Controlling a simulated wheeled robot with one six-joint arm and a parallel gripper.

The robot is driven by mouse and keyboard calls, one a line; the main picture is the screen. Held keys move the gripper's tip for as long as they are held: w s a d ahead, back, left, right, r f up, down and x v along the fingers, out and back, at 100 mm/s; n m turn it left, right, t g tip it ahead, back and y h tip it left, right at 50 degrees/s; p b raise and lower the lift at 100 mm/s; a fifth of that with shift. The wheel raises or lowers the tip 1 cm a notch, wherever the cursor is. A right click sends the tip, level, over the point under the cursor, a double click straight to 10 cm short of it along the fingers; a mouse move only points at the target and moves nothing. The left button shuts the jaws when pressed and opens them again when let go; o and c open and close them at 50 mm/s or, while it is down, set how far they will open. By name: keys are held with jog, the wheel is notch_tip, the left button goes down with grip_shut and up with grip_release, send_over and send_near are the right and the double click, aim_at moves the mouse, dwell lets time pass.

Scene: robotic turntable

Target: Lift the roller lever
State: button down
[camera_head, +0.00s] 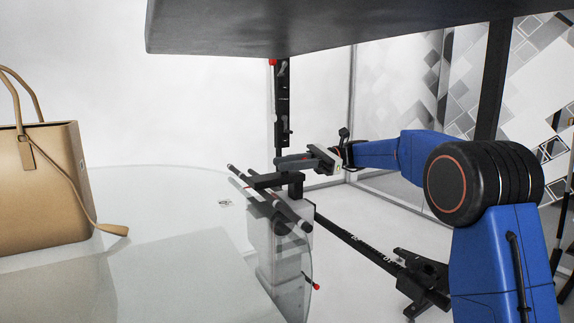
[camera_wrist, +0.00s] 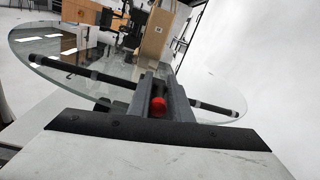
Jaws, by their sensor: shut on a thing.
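The roller (camera_head: 272,198) is a dark bar with grey ends, lying across the edge of the round glass turntable (camera_head: 160,190). The roller also shows in the wrist view (camera_wrist: 70,70), passing behind the fingers. My gripper (camera_head: 284,162) is just above the roller's black bracket, at the turntable's right edge. In the wrist view my gripper (camera_wrist: 160,100) is shut on the roller lever, whose red knob (camera_wrist: 158,106) shows between the two fingers. The rest of the lever is hidden by the fingers.
A tan handbag (camera_head: 45,190) stands on the glass at the left. A dark panel (camera_head: 330,28) hangs overhead. A black upright post (camera_head: 282,105) rises behind my gripper. A black rail (camera_head: 360,248) runs along the floor to the right. Another red-tipped handle (camera_head: 316,287) sits low below the turntable.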

jog(key=shift+w, duration=0.1)
jog(key=c, duration=1.8)
grip_release()
jog(key=v, duration=0.7)
jog(key=shift+w+d, duration=0.15)
jog(key=shift+d, duration=0.05)
jog(key=shift+r, duration=0.1)
